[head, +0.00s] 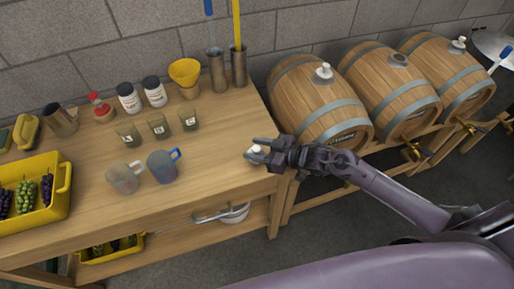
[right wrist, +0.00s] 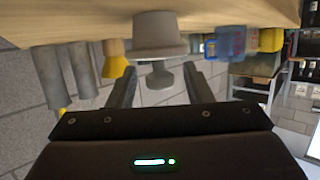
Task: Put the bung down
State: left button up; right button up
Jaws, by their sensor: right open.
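The pale bung (head: 257,149) stands on the wooden table (head: 217,165) near its right edge. My right gripper (head: 264,148) is at that edge, with its fingers around the bung. In the right wrist view, which is upside down, the bung (right wrist: 160,36) has its wide body against the tabletop and its narrow knob towards my gripper. The open fingers (right wrist: 160,84) are on either side of the knob, with a gap on each side. My left gripper is not in view.
Three barrels lie right of the table: the left (head: 322,105) and right (head: 446,75) have pale bungs on top; the middle one (head: 390,88) shows none. Two mugs (head: 164,166), jars, bottles and a yellow funnel (head: 186,74) stand further left. A yellow grape crate (head: 61,190) is at far left.

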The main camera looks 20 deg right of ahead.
jog(key=shift+r, duration=0.25)
jog(key=v, duration=1.2)
